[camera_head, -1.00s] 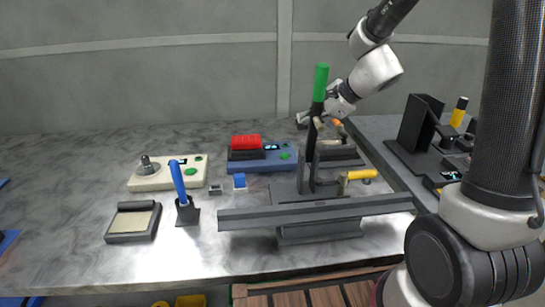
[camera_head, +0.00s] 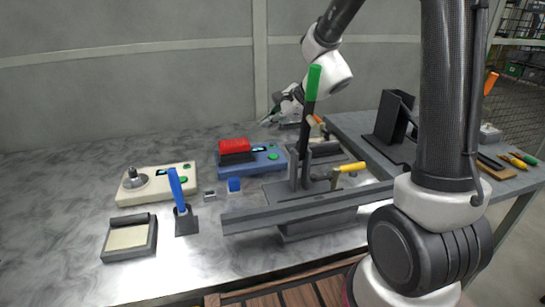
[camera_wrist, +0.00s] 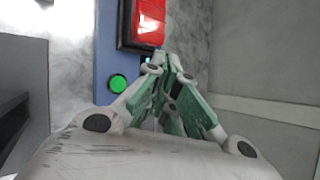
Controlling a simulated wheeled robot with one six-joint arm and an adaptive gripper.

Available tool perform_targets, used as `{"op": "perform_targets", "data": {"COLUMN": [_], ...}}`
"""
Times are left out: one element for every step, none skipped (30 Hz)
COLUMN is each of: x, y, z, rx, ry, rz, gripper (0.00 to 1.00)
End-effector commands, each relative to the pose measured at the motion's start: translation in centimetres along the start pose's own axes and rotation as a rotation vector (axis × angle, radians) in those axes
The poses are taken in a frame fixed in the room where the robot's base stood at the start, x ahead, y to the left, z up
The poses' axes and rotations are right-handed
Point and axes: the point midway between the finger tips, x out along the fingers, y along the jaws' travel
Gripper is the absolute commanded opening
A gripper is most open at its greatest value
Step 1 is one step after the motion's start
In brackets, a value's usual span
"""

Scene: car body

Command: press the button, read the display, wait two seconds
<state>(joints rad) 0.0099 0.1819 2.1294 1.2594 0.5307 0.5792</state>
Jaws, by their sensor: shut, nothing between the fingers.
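A blue device (camera_head: 262,166) stands on the bench and carries a red block (camera_head: 234,146), a small lit display (camera_head: 257,148) and a green button (camera_head: 273,156). In the wrist view, the green button (camera_wrist: 117,83) is left of my fingers and the display (camera_wrist: 148,56) is partly hidden by them. A cream device (camera_head: 130,195) to its left has a metal knob (camera_head: 134,177), a display (camera_head: 162,172) and its own green button (camera_head: 184,180). My gripper (camera_head: 268,119) is shut and empty, above and behind the blue device's right end. It appears apart from the button.
A grey fixture (camera_head: 305,209) with an upright green-handled lever (camera_head: 312,84) and a yellow handle (camera_head: 349,168) stands right of the blue device. The far-left bench is clear.

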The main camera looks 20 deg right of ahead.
Motion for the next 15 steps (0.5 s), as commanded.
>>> {"op": "perform_targets", "data": {"x": [0.4, 0.7, 1.1, 1.4, 1.7, 2.1, 2.4, 2.7, 3.1, 3.4, 3.6, 4.0, 4.2, 4.4, 4.7], "y": [0.4, 0.6, 0.8, 1.1, 1.3, 1.6, 1.8, 2.1, 2.4, 2.6, 2.8, 3.0, 3.1, 3.3, 3.5], "z": [-0.4, -0.6, -0.8, -1.1, -1.3, -1.6, -1.9, -2.1, -2.4, -2.6, -2.8, -3.0, -3.1, -3.3, -3.5], "rx": [0.005, 0.004, 0.005, 0.004, 0.005, 0.005, 0.006, 0.006, 0.006, 0.005, 0.004, 0.004, 0.004, 0.004, 0.003], "ry": [0.001, 0.002, 0.001, 0.001, 0.002, 0.002, 0.002, 0.002, 0.002, 0.002, 0.002, 0.001, 0.001, 0.001, 0.001], "rz": [0.003, 0.003, 0.003, 0.003, 0.003, 0.003, 0.003, 0.004, 0.003, 0.004, 0.003, 0.003, 0.003, 0.003, 0.002], "gripper": [0.0, 0.0, 0.0, 0.0, 0.0, 0.0, 0.0, 0.0, 0.0, 0.0, 0.0, 0.0, 0.0, 0.0, 0.0]}}
